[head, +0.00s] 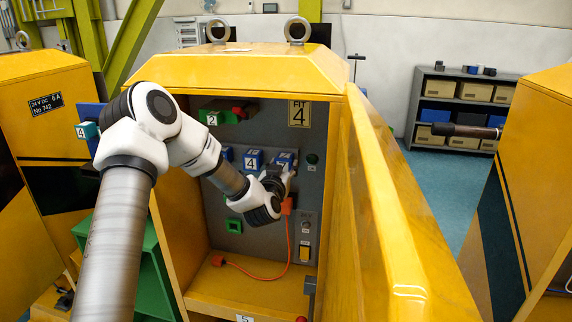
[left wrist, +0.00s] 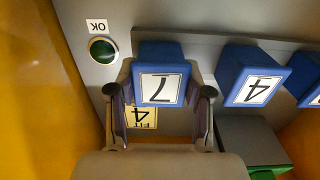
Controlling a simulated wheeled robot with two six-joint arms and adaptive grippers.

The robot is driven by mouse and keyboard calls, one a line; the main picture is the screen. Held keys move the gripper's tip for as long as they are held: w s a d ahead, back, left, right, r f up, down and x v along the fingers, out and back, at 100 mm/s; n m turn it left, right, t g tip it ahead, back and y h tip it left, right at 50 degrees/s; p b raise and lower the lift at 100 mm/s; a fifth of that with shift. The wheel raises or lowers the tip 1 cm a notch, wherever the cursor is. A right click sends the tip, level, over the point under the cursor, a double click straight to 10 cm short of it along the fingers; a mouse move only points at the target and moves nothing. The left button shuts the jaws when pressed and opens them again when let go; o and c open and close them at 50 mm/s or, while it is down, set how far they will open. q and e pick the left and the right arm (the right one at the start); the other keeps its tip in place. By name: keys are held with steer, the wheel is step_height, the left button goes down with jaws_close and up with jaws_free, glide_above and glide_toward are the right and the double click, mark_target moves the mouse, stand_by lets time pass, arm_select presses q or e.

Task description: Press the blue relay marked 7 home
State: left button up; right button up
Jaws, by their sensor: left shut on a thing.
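The blue relay marked 7 (left wrist: 160,86) sits between the two fingers of my left gripper (left wrist: 160,94) in the left wrist view, its white number label facing the camera. The gripper is shut on its sides. In the head view my left gripper (head: 281,178) is inside the open yellow cabinet at the right end of the relay row and covers part of relay 7 (head: 285,158). Two other blue relays, one marked 4 (head: 253,160), stand to its left. How deep relay 7 sits in the panel cannot be told. My right gripper is not in view.
A green lamp marked OK (left wrist: 103,50) is close beside the gripper. The yellow cabinet door (head: 400,220) stands open on the right. An orange cable (head: 288,245) hangs below the gripper. A green block marked 2 (head: 218,117) is above the relays.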

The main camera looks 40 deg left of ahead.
arm_select(q)
steer(key=shift+w, duration=0.1)
steer(key=o, duration=1.3)
steer(key=shift+c, duration=0.2)
steer(key=v, duration=1.2)
